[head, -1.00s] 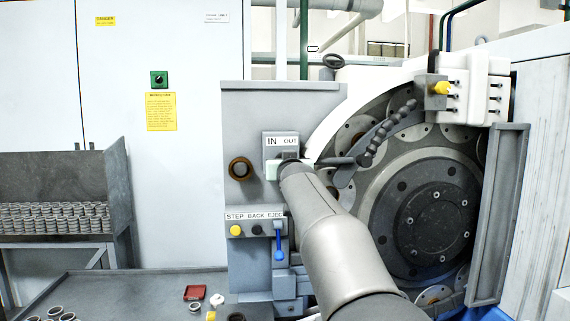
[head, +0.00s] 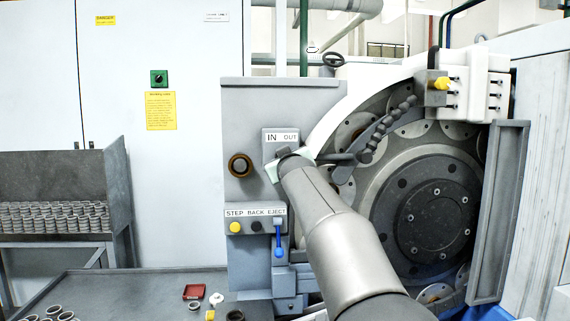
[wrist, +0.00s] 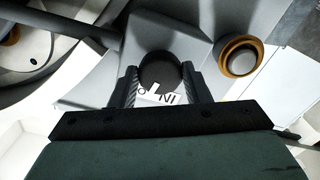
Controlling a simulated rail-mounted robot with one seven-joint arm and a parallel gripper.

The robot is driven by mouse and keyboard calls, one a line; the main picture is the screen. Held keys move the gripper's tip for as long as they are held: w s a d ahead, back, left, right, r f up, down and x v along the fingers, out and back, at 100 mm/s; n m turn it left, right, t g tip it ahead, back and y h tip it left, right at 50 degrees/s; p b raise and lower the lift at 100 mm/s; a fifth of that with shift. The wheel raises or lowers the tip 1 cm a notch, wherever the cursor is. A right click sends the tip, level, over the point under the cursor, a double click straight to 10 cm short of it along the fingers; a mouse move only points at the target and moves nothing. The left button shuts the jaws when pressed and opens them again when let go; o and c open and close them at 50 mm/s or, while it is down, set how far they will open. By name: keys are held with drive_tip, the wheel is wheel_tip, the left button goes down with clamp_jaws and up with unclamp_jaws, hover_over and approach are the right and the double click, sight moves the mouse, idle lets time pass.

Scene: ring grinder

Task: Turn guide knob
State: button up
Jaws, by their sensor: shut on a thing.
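The guide knob, a dark round knob (wrist: 160,72), sits on the panel under the IN/OUT label (head: 282,137). In the wrist view it stands between the two ridged fingers of my gripper (wrist: 161,86), which is shut on it. In the head view my gripper (head: 285,160) is at the label plate, tilted. My forearm and wrist cover most of the knob there, so its pointing direction cannot be told.
A round brass-rimmed button (head: 240,166) is left of the knob. Below is the STEP BACK/EJECT box (head: 256,226) with a blue-handled lever (head: 279,244). A dark jointed hose (head: 385,130) and the grinder disc (head: 425,215) are close on the right.

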drive_tip(key=n, duration=0.8)
drive_tip(key=shift+d+n, duration=0.1)
drive_tip(key=shift+n, duration=0.6)
drive_tip(key=o, duration=1)
drive_tip(key=shift+c, duration=0.2)
drive_tip(key=b+v, duration=0.9)
drive_tip(key=v, duration=0.8)
drive_tip(key=shift+s, duration=0.25)
